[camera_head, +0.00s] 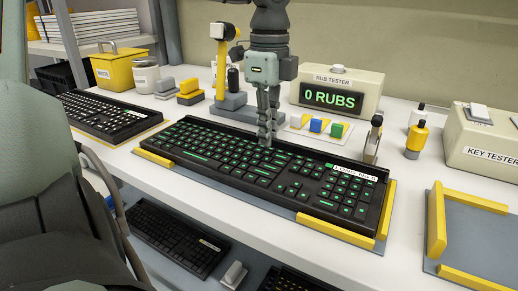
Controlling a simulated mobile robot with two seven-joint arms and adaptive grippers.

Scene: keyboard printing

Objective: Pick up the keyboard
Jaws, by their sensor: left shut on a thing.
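The black keyboard (250,178) with green-marked keys lies on a grey mat with yellow corner guides, in the middle of the white bench. A white label (352,172), too small to read surely, sits at its back right. My left gripper (265,138) points straight down at the middle of the keyboard's back edge. Its fingers are closed together on that edge, and their tips are partly hidden by it. The keyboard looks flat, and I cannot see a gap under it.
A second keyboard (105,115) lies at the left. The rub tester (335,92), reading "0 RUBS", stands behind. A key tester (484,140) and an empty yellow-edged mat (478,240) are at the right. More keyboards (175,235) lie on the shelf below.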

